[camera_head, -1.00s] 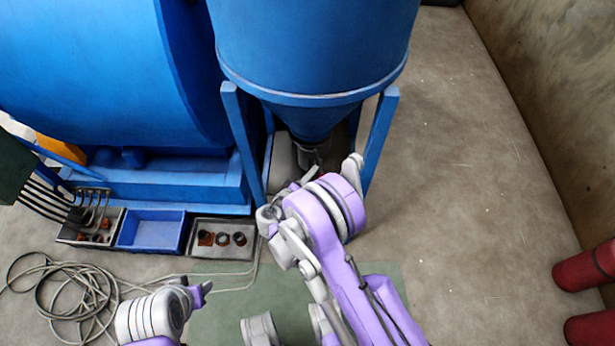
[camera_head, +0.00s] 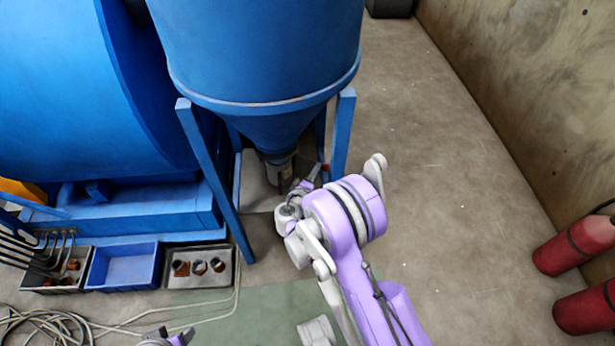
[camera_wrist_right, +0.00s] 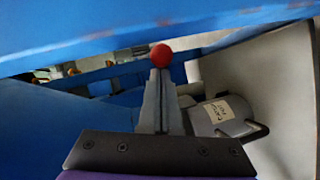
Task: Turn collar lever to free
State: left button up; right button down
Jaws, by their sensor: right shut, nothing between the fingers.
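The hopper's grey outlet collar (camera_head: 280,168) sits under the blue cone. In the right wrist view the collar (camera_wrist_right: 222,115) is a grey cylinder with a small label, right of my fingers. A red ball knob (camera_wrist_right: 161,56), apparently the lever's end, shows at the fingertips of my right gripper (camera_wrist_right: 160,80). The gripper is shut with nothing between its fingers; whether it touches the knob is unclear. In the head view the red knob (camera_head: 325,167) is small, beside my right gripper (camera_head: 309,181). My left gripper (camera_head: 178,338) is only partly visible at the bottom edge.
Blue hopper legs (camera_head: 214,180) flank the collar closely. A blue tray (camera_head: 124,267) and a grey tray with dark rings (camera_head: 200,283) lie on the floor at left. Loose hose (camera_head: 45,325) lies front left. Red cylinders (camera_head: 575,246) stand at right; open floor lies between.

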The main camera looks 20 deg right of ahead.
pick_arm(q)
jog(key=shift+a+f, duration=0.1)
jog(key=shift+f, duration=0.05)
pick_arm(e)
jog(key=shift+w+d, duration=0.25)
jog(key=shift+d, duration=0.6)
